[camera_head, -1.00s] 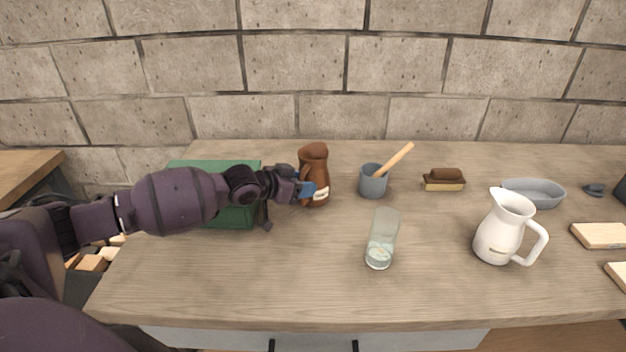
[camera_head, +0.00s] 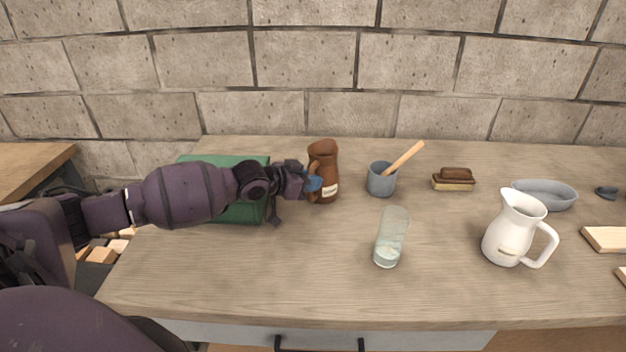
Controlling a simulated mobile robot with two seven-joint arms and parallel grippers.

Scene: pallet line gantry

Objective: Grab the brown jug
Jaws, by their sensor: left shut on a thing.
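The brown jug (camera_head: 326,168) stands upright near the back of the wooden table, with its handle on the left and a pale label low on its front. My left gripper (camera_head: 314,183) reaches in from the left and is shut on the jug at its handle side. The fingertips partly hide the handle. Whether the jug's base touches the table is hard to tell. My right gripper is not in view.
A grey cup (camera_head: 381,181) with a wooden utensil stands right of the jug. A glass (camera_head: 390,238) is in front, a white pitcher (camera_head: 513,232) further right. A brush (camera_head: 454,179) and grey bowl (camera_head: 544,194) lie behind. A green box (camera_head: 245,208) is under my left arm.

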